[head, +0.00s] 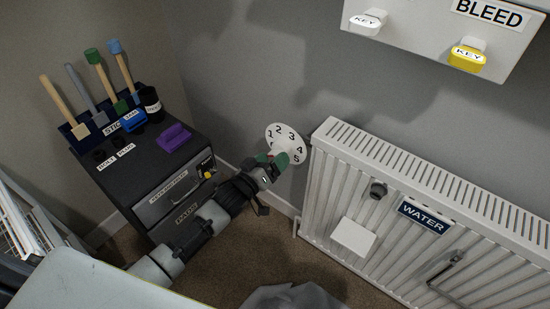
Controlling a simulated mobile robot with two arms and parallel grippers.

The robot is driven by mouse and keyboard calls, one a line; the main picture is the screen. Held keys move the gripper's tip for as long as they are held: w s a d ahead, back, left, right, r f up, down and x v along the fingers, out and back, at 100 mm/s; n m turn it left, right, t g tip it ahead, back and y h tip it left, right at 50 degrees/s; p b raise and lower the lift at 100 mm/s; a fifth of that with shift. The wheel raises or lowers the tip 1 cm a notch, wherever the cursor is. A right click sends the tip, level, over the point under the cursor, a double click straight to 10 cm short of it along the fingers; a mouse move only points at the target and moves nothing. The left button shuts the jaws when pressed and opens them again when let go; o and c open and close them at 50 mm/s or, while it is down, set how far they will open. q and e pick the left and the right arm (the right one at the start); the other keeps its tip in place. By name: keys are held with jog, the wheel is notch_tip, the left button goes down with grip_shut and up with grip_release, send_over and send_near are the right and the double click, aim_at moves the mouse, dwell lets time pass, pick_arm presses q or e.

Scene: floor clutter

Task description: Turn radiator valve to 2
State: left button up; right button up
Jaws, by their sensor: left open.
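A round white valve dial (287,138) is at the left end of the white radiator (332,172), with black numbers 1 to 5 around it. My left gripper (271,160) reaches up from lower left and covers the lower part of the dial. Its jaws are open at the dial. Green parts show at its tip; I cannot tell whether they are fingers or the valve knob. The pointer setting is hidden, and contact is unclear. My right gripper is not in view.
A dark drawer cabinet (128,181) stands left, with several upright tools and a purple block (174,137) on top. A wall panel (420,27) at upper right holds white (366,22) and yellow (467,58) KEY pieces. Carpet (240,262) lies below my arm.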

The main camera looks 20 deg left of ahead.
pick_arm(q)
jog(key=shift+x, duration=0.9)
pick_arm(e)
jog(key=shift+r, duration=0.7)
pick_arm(q)
jog(key=shift+c, duration=0.3)
jog(key=c, duration=0.9)
jog(key=shift+o, duration=0.2)
